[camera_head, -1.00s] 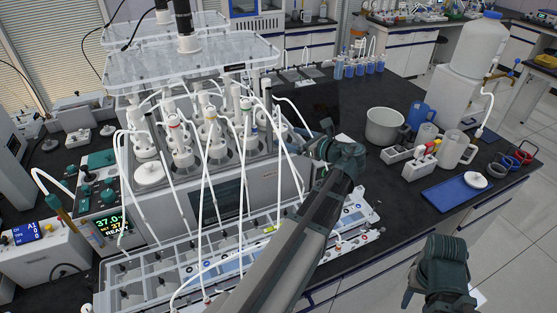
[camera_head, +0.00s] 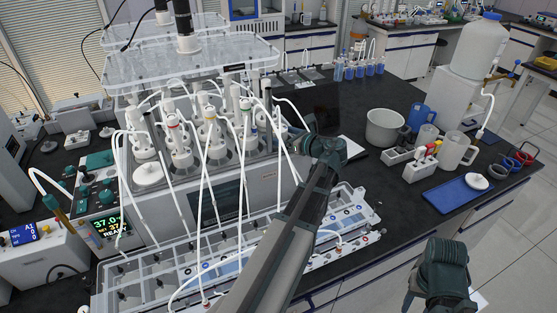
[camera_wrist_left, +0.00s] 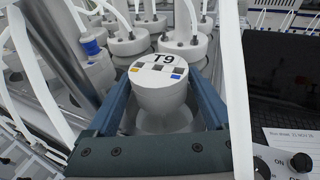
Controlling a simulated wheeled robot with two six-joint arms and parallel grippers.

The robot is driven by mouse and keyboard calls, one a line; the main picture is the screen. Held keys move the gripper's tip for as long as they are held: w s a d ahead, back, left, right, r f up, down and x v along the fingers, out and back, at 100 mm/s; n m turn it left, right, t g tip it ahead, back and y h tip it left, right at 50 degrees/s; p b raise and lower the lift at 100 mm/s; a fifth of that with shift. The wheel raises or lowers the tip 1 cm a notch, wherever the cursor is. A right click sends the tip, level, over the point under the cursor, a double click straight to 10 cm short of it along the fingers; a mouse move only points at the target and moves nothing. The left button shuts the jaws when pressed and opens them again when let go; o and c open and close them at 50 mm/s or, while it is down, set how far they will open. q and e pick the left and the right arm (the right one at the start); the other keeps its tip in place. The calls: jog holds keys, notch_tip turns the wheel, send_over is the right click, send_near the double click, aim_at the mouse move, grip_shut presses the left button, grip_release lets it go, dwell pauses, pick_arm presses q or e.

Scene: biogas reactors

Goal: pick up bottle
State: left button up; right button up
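The bottle (camera_wrist_left: 160,92) is white with a wide round cap marked "T9" and small coloured squares, and it stands upright in the left wrist view. My left gripper (camera_wrist_left: 160,80) has its two blue fingers apart, one on each side of the bottle. The fingers look open around it; I cannot make out firm contact. In the head view my left gripper (camera_head: 303,142) is at the right end of the reactor block, partly hidden by my wrist and tubes. The bottle cannot be made out clearly there. My right gripper is not in view, only part of that arm.
White tubes hang around the reactor block (camera_head: 195,175) and close to my left gripper. A clear compartment tray (camera_head: 140,285) lies in front. A white pot (camera_head: 385,127), a blue mug (camera_head: 419,116) and a blue tray (camera_head: 452,194) stand to the right on the black bench.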

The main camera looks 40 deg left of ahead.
pick_arm(q)
grip_shut()
jog(key=shift+r, duration=0.1)
dwell(0.4)
notch_tip(320, 180, up, 18)
jog(key=p, duration=1.8)
jog(key=f+v, duration=0.3)
jog(key=v, duration=1.4)
jog(key=shift+d, duration=0.65)
jog(key=shift+f, duration=0.3)
